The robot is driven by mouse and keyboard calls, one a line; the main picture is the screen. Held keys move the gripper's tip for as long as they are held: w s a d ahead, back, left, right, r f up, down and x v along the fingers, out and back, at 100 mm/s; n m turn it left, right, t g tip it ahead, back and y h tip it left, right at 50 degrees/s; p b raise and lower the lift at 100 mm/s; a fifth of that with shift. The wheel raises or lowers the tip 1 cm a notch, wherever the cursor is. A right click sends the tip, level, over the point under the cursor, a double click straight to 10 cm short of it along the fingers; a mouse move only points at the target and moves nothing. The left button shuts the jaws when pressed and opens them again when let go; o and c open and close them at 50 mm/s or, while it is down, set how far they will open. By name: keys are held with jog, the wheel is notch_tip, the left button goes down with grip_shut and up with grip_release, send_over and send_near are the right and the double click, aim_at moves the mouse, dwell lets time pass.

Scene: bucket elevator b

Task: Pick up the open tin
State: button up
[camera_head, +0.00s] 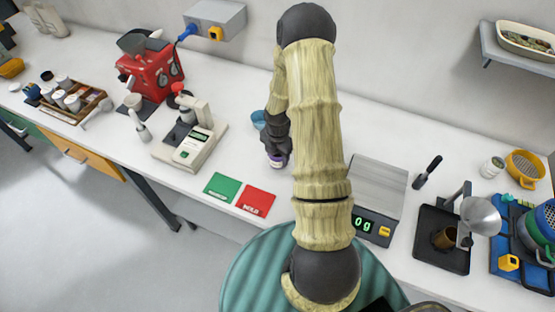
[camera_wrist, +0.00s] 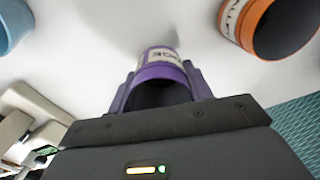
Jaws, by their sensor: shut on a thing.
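A purple open tin (camera_wrist: 163,72) with a pale label and a dark inside sits between the fingers of my gripper (camera_wrist: 161,82) in the wrist view. The fingers are shut on its sides. In the head view, my gripper (camera_head: 277,154) is low by the white counter, and a bit of the purple tin (camera_head: 278,162) shows below it. My arm hides much of the area around it. I cannot tell whether the tin touches the counter.
An orange tin (camera_wrist: 250,38) stands to the right and a light blue round container (camera_wrist: 14,27) to the left in the wrist view. Green (camera_head: 222,187) and red (camera_head: 256,200) cards lie in front. A scale (camera_head: 371,190) is right of my arm, a white instrument (camera_head: 190,144) left.

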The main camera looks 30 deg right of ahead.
notch_tip(320, 180, up, 8)
jog(key=b, duration=0.1)
jog(key=shift+f, duration=0.15)
jog(key=shift+a, duration=0.1)
dwell(1.6)
jog(key=a+f+m, duration=0.1)
jog(key=a+m, duration=0.3)
jog(key=m, duration=0.2)
jog(key=w+a+f+m, duration=0.1)
jog(key=a+f+m, duration=0.1)
jog(key=m, duration=0.5)
jog(key=w+a+f+m, duration=0.1)
jog(key=a+f+m, duration=0.1)
jog(key=a+m, duration=0.3)
jog(key=shift+w+a+m, duration=0.15)
jog(key=shift+a+m, duration=0.2)
jog(key=shift+m, duration=0.45)
jog(key=a+m, duration=0.1)
jog(key=m, duration=0.2)
jog(key=shift+a+f, duration=0.35)
jog(key=shift+f, duration=0.05)
